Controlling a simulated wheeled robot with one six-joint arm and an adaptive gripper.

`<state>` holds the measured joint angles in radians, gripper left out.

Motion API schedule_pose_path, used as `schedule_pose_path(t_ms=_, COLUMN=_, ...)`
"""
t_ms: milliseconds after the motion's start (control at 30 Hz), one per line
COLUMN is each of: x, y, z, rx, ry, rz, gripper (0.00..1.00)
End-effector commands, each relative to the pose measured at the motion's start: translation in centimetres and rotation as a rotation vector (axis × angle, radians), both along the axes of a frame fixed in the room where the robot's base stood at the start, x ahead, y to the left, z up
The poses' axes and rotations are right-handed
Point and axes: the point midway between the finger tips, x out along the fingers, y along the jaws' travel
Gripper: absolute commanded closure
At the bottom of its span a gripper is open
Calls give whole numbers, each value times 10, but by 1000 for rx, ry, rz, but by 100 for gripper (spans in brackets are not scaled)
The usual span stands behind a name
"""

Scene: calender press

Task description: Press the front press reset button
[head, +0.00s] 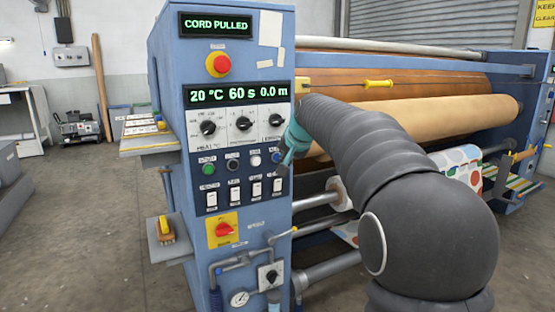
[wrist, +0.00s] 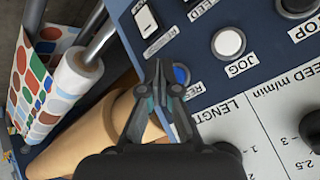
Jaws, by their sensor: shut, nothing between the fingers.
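The blue reset button (wrist: 181,75) is on the dark blue control panel, at the right end of the button row. Its label, partly covered, reads "RES...". My gripper (wrist: 161,76) is shut and empty, its tips pointing at the panel right beside the blue button and covering part of it. I cannot tell whether the tips touch it. In the head view the blue button (head: 276,157) is partly hidden by my gripper (head: 286,160). The top display (head: 215,25) reads "CORD PULLED".
A white jog button (wrist: 228,43) and a black stop button (wrist: 297,6) sit along the same row. White rocker switches (head: 255,190) are below, dials (head: 243,124) above. A red emergency button (head: 218,64) is higher up. Rollers (head: 440,118) lie to the right.

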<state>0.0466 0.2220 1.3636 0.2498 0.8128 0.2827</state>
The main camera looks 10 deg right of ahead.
Motion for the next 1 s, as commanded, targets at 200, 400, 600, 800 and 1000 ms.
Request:
schedule_pose_path(t_ms=200, x=0, y=0, z=0, rx=0, ry=0, rz=0, gripper=100)
schedule_pose_path(t_ms=400, x=2, y=1, z=1, rx=0, ry=0, rz=0, gripper=100)
schedule_pose_path(t_ms=600, x=8, y=2, z=1, rx=0, ry=0, rz=0, gripper=100)
schedule_pose_path(t_ms=800, x=9, y=2, z=0, rx=0, ry=0, rz=0, gripper=100)
schedule_pose_path(t_ms=1000, x=9, y=2, z=0, rx=0, ry=0, rz=0, gripper=100)
